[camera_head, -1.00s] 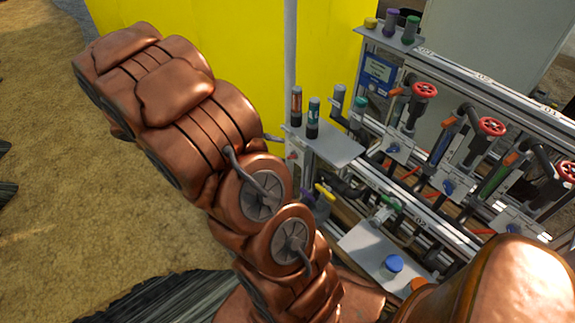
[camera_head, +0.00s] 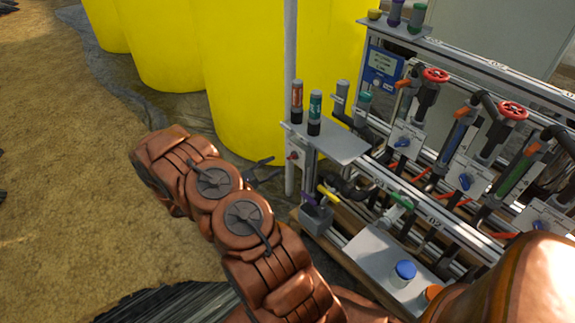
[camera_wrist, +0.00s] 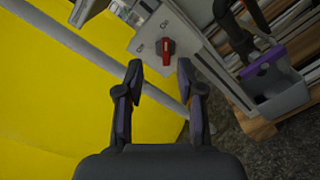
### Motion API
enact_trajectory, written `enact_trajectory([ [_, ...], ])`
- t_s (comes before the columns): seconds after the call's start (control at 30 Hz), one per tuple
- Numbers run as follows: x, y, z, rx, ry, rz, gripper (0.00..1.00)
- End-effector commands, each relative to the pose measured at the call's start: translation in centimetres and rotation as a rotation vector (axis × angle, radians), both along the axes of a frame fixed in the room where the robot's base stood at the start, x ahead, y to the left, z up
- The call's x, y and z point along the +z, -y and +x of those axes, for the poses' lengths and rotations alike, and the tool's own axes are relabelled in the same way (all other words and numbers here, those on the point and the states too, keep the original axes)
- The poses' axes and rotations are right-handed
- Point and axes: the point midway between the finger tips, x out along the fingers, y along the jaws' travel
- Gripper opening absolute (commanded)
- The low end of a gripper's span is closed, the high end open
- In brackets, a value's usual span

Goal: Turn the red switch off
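The red switch (camera_wrist: 166,48) is a small rotary knob on a light grey plate (camera_wrist: 150,32) with small lettering that is hard to read. It lies just beyond my fingertips in the wrist view, with its handle roughly vertical in the picture. In the head view it is a small red spot (camera_head: 293,156) on the panel at the skid's left end. My gripper (camera_wrist: 160,68) is open and empty, its two fingers spread to either side below the switch, apparently not touching it. In the head view my gripper (camera_head: 262,171) is to the left of the panel.
A grey pole (camera_head: 290,80) and yellow tanks (camera_head: 245,70) stand close behind the panel. A shelf (camera_head: 330,143) with cylindrical probes (camera_head: 314,108) juts out above the switch. Valves with red handwheels (camera_head: 512,110) fill the skid's right side.

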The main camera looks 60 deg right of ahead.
Motion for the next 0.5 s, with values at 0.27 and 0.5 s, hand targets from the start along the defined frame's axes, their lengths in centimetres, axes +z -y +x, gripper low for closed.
enact_trajectory([
  [0.27,-2.1,0.9,0.3,0.032,-0.011,-0.002,0.38],
  [0.5,-2.1,4.1,-0.7,0.028,-0.010,-0.002,0.38],
])
